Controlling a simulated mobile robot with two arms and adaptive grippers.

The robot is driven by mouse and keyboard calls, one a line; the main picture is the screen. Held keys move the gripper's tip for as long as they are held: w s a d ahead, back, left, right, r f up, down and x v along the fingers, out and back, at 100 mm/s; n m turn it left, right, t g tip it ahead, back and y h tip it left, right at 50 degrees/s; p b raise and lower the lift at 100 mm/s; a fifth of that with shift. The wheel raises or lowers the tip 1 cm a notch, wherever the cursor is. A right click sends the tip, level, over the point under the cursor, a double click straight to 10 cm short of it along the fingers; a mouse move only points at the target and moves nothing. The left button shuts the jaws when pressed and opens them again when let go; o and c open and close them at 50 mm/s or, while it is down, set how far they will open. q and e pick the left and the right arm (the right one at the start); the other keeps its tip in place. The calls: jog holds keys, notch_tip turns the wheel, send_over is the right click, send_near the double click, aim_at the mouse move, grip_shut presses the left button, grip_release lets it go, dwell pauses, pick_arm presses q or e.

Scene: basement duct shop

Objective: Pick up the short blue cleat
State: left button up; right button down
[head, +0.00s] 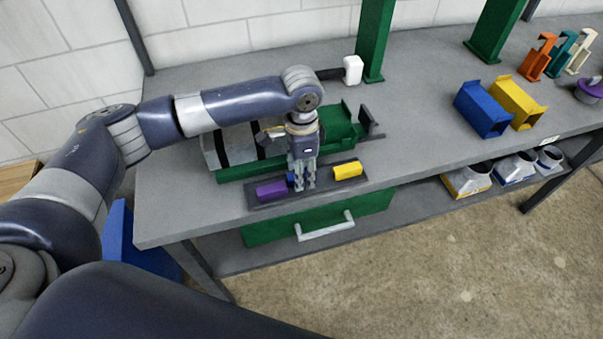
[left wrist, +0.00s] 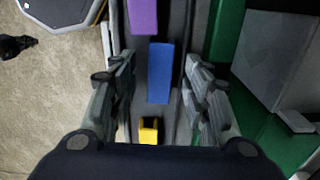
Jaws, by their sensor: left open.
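The short blue cleat (left wrist: 160,72) lies in a dark tray (head: 262,200) at the front edge of the bench, between a purple cleat (head: 271,190) and a yellow cleat (head: 348,171). In the head view only a sliver of the blue cleat (head: 290,178) shows beside my left gripper (head: 305,186). My left gripper points down over the tray. In the left wrist view its fingers stand open on either side of the blue cleat. I cannot tell whether they touch it. The purple cleat (left wrist: 143,14) and the yellow cleat (left wrist: 149,130) also show there. My right gripper is out of view.
A green machine (head: 340,125) stands right behind the tray, and a green drawer (head: 325,217) hangs below the bench. A green post (head: 375,40) rises behind. Blue (head: 483,108) and yellow (head: 518,102) ducts stand to the right. The bench middle is clear.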

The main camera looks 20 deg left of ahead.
pick_arm(q)
jog(key=shift+f, duration=0.2)
grip_shut()
